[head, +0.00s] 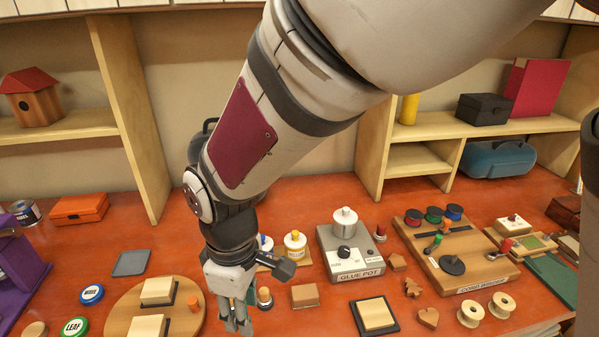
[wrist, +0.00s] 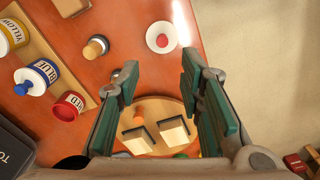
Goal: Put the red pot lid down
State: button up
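A white disc with a red centre (wrist: 162,41), which looks like the red pot lid, lies flat on the orange-red bench in the wrist view. I cannot make it out in the head view. My gripper (head: 236,322) points down over the bench; in the wrist view its green-padded fingers (wrist: 153,72) are spread with nothing between them. The disc lies beyond the fingertips, apart from them. The red pot (wrist: 68,106), labelled RED, stands at the left of the wrist view beside the blue pot (wrist: 37,77) and the yellow pot (wrist: 12,35).
A round wooden board (head: 125,308) with pale blocks is left of my gripper. The glue pot unit (head: 350,262) stands behind to the right. Bare bench surrounds the disc.

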jog(key=w+d+r+m+t, duration=0.1)
jog(key=w+d+r+m, duration=0.25)
jog(key=d+r, duration=0.45)
jog(key=s+d+r+m+t, duration=0.1)
jog(key=s+d+r+m, duration=0.2)
jog(key=d, duration=0.4)
jog(key=s+d+r+m+t, duration=0.2)
jog(key=d+m, duration=0.3)
jog(key=d, duration=0.3)
jog(key=s+d+r+m+t, duration=0.1)
jog(key=s+d+r+m, duration=0.3)
jog(key=d, duration=0.3)
jog(key=shift+d, duration=0.15)
